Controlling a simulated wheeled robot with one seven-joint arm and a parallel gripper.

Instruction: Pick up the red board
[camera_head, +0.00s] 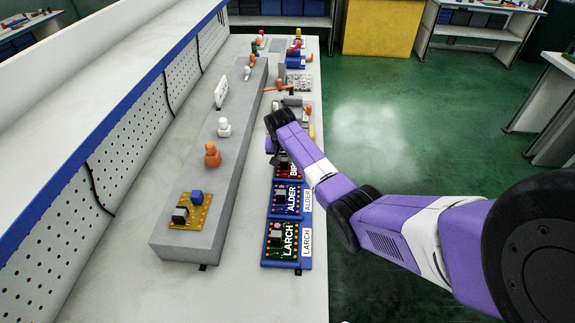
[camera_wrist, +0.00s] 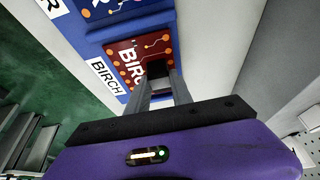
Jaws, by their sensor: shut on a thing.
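In the wrist view the red board (camera_wrist: 133,57) has orange dots and lies in a blue holder with a white "BIRCH" label (camera_wrist: 104,75). My gripper (camera_wrist: 160,80) is at the board, with its fingers closed around a dark block on it. The board looks flat in its holder; I cannot tell whether it is lifted. In the head view the fingertips are hidden behind my arm.
Nearer are the blue ALDER board (camera_head: 286,199) and the green LARCH board (camera_head: 281,240) in blue holders. A long grey raised block (camera_head: 215,150) runs along the left, carrying a yellow board (camera_head: 190,211) and small figures. Green floor is open at the right.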

